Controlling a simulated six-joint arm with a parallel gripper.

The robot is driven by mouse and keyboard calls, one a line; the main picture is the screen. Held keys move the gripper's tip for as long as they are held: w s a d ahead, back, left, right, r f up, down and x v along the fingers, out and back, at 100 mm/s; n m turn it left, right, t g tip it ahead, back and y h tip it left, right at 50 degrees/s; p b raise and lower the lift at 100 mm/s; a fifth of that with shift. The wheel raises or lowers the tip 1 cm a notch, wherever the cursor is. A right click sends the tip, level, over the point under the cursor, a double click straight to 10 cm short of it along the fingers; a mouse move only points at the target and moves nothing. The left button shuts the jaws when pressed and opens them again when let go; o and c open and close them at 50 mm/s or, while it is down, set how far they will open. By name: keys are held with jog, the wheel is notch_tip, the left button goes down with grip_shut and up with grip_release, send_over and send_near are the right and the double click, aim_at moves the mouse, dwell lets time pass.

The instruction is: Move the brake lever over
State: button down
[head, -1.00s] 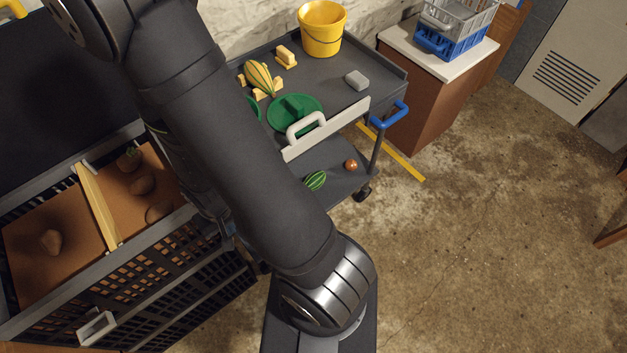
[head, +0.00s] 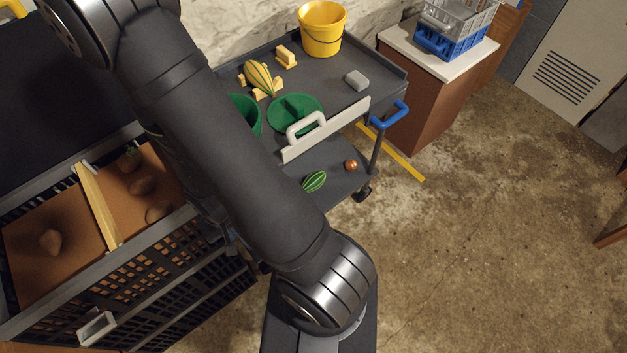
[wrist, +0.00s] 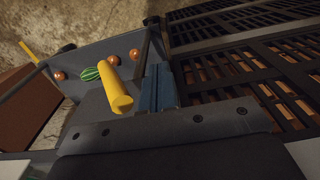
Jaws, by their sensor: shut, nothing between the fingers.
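In the wrist view a thick yellow cylindrical grip (wrist: 117,92), which looks like the brake lever's handle, stands just left of my gripper. In the head view my arm hides both the gripper and the lever.
The dark cart (head: 335,85) carries a yellow bucket (head: 322,30), a green lid (head: 295,112) and a striped squash (head: 258,76). A striped green melon (head: 315,181) lies on its lower shelf. A black slatted crate (head: 150,305) stands close at left. Floor at right is open.

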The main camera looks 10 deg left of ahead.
jog(key=shift+w+d, duration=3.85)
notch_tip(320, 180, up, 7)
jog(key=shift+s+a, duration=0.35)
dwell(0.7)
jog(key=shift+w+d+f, duration=0.1)
jog(key=shift+f, duration=1)
jog(key=shift+w+d+f, duration=0.1)
jog(key=shift+w+f, duration=0.05)
jog(key=shift+f, duration=0.9)
jog(key=shift+w+d+f, duration=0.1)
jog(key=shift+f, duration=1)
jog(key=shift+r, duration=0.1)
